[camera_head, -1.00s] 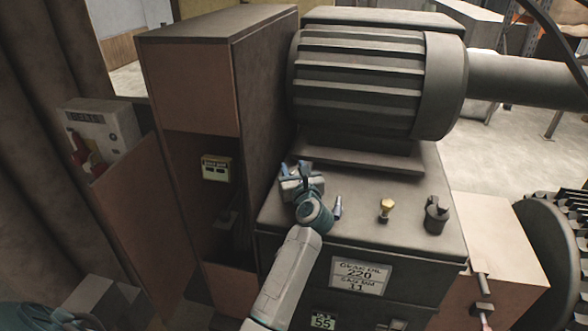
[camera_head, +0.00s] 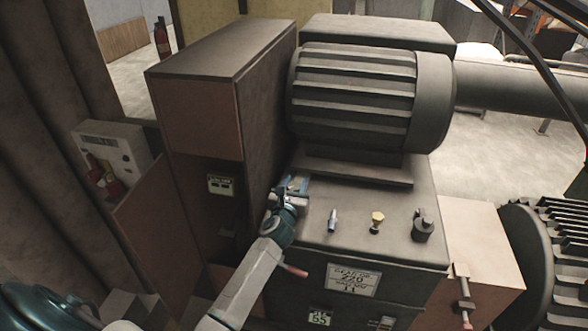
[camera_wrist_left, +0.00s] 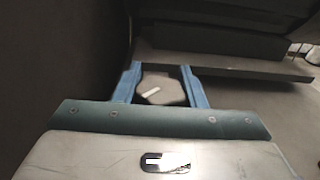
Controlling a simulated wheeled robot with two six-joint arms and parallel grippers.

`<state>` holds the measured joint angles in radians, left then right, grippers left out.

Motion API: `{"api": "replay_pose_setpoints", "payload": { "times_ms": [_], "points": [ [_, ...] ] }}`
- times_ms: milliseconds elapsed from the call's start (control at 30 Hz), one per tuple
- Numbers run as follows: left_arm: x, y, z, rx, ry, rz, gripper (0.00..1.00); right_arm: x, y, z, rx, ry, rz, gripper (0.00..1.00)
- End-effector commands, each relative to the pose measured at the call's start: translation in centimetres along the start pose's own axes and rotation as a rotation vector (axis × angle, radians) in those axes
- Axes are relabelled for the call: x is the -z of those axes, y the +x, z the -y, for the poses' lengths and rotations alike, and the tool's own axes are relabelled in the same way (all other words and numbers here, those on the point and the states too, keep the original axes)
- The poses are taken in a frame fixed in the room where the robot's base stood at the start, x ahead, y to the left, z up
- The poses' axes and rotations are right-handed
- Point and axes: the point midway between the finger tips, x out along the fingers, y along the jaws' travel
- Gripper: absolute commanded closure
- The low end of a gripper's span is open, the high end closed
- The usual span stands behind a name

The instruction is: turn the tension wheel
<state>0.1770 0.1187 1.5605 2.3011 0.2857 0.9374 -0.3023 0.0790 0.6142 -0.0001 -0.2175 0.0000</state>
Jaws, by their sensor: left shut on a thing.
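My left gripper (camera_head: 292,186) is at the left rear of the dark machine top, close beside the tall brown cabinet. In the left wrist view its two blue fingers (camera_wrist_left: 161,70) are shut on a grey faceted knob with a white mark (camera_wrist_left: 161,92), which seems to be the tension wheel. In the head view the gripper and wrist hide this knob. My right gripper is not in view.
A small pointed fitting (camera_head: 333,220), a yellow-topped fitting (camera_head: 377,221) and a dark cylindrical fitting (camera_head: 423,225) stand right of my gripper. The ribbed motor (camera_head: 355,95) rises behind. The tall cabinet (camera_head: 205,115) closes off the left. A red handle (camera_head: 294,271) shows beside my forearm.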

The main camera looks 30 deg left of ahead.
Motion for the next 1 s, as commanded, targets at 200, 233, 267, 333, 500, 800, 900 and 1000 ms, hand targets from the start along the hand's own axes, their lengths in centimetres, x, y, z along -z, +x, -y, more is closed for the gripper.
{"api": "replay_pose_setpoints", "payload": {
  "times_ms": [200, 233, 267, 333, 500, 800, 900, 1000],
  "points": [
    [-1.2, 0.0, 0.1, 0.178, 0.004, -0.001, 0.86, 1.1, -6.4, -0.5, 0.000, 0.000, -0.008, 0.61],
    [-1.1, 0.0, 0.2, 0.201, 0.003, -0.001, 0.86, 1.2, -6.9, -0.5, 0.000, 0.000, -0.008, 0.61],
    [-1.1, 0.0, 0.2, 0.224, 0.003, 0.000, 0.86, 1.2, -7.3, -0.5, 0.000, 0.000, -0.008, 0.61],
    [-0.9, 0.0, 0.3, 0.277, 0.004, 0.001, 0.86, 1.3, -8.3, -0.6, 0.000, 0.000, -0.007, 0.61],
    [-0.5, 0.0, 0.5, 0.399, 0.002, 0.005, 0.86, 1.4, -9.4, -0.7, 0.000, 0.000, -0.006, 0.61],
    [-0.2, -0.2, 0.9, 0.550, 0.000, 0.007, 0.86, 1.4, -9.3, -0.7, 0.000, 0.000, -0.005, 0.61],
    [-0.2, -0.2, 0.9, 0.576, 0.000, 0.006, 0.86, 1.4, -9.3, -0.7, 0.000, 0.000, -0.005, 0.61],
    [-0.2, -0.3, 1.0, 0.592, -0.001, 0.004, 0.86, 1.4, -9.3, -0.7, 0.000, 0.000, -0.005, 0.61]
  ]
}}
